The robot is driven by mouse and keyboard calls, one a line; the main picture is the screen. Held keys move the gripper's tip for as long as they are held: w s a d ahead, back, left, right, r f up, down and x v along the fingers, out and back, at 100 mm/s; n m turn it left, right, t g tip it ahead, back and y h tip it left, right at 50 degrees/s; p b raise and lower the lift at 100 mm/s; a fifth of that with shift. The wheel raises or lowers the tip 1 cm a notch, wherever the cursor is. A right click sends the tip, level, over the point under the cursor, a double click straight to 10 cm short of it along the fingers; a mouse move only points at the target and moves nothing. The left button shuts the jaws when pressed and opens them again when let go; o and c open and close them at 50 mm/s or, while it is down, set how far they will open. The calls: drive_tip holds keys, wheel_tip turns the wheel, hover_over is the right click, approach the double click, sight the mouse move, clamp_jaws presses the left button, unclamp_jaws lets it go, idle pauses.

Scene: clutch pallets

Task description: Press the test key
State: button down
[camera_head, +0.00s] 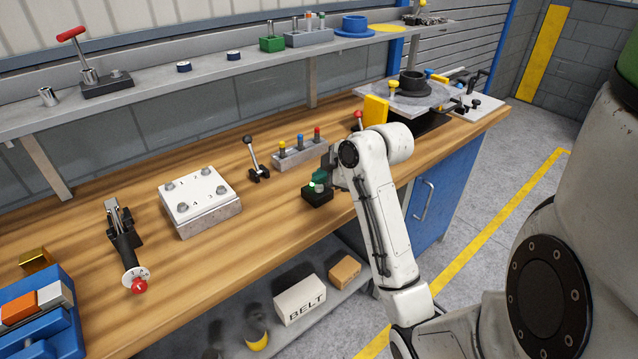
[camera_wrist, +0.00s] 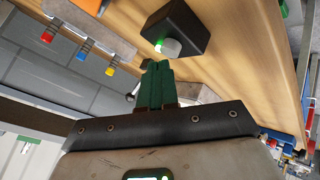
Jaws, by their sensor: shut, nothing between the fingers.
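A small black box (camera_head: 317,196) stands on the wooden bench, with a grey round key (camera_head: 320,188) on its top and a lit green spot beside it. The box (camera_wrist: 180,24) and the pale key with its green glow (camera_wrist: 169,47) also show in the wrist view. My gripper (camera_head: 318,176) is just above the box, its dark green fingers pointing down at it. In the wrist view my gripper (camera_wrist: 160,64) is shut and empty, with its tips close to the key. I cannot tell whether they touch it.
A grey block with yellow, blue and red pegs (camera_head: 301,153) stands close behind the box. A black-knobbed lever (camera_head: 254,160) and a numbered plate on a block (camera_head: 201,197) are to the left. A yellow block (camera_head: 375,112) and a round fixture (camera_head: 411,85) are behind my arm.

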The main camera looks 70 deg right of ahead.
sight(322, 192)
drive_tip(key=shift+r, duration=0.4)
drive_tip(key=shift+r, duration=0.1)
wheel_tip(322, 192, up, 5)
drive_tip(key=p, duration=0.5)
idle(0.9)
